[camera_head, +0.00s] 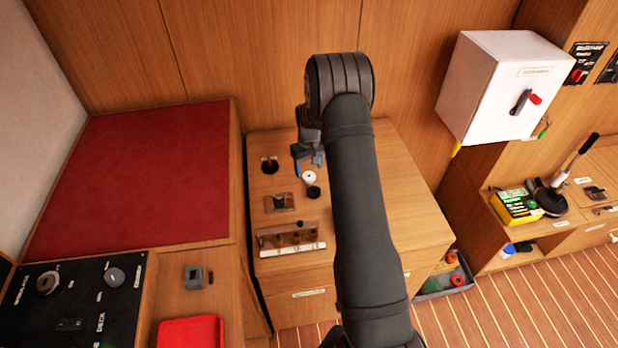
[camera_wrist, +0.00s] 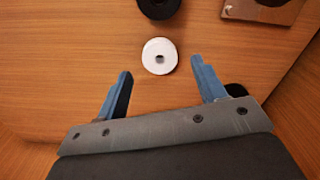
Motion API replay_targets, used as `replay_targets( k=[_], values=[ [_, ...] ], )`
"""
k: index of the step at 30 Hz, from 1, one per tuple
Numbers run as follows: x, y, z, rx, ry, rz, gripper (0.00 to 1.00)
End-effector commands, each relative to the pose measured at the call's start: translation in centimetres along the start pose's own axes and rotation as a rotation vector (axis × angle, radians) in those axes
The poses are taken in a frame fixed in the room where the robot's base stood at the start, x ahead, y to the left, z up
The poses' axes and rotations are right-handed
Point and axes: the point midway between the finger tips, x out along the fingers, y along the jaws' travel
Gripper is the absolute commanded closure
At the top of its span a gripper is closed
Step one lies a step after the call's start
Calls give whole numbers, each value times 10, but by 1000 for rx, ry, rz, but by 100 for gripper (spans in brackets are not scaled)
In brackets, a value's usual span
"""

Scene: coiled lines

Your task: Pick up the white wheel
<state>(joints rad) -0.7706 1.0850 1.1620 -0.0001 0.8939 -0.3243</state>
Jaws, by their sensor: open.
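The white wheel (camera_head: 309,177) lies flat on the wooden cabinet top (camera_head: 390,150), a small disc with a hole in its middle. In the wrist view the white wheel (camera_wrist: 160,56) sits ahead of my gripper, roughly midway between the lines of the two fingers. My gripper (camera_head: 308,160) is open and empty above the cabinet top, close to the wheel. Its two blue fingers show in the wrist view (camera_wrist: 160,78), spread wider than the wheel. The wheel is apart from both fingers.
A black wheel (camera_head: 313,192) lies just beyond the white one in the wrist view. A black round base with a red post (camera_head: 270,165), a metal-and-wood block (camera_head: 280,203) and a slotted rack (camera_head: 290,240) stand nearby. A white box (camera_head: 500,85) hangs at right.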

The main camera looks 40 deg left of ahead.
Motion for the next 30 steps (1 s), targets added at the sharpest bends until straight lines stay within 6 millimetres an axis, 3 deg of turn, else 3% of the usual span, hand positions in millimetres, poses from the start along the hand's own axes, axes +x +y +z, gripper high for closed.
replay_targets(
  k=[6,12,13,20,30],
  values=[
    [30,0,2,0,-2,-1,36],
    [31,0,2,0,0,0,36],
    [31,0,2,0,0,0,38],
    [31,0,2,0,0,0,83],
    [28,0,2,0,0,0,84]
  ],
)
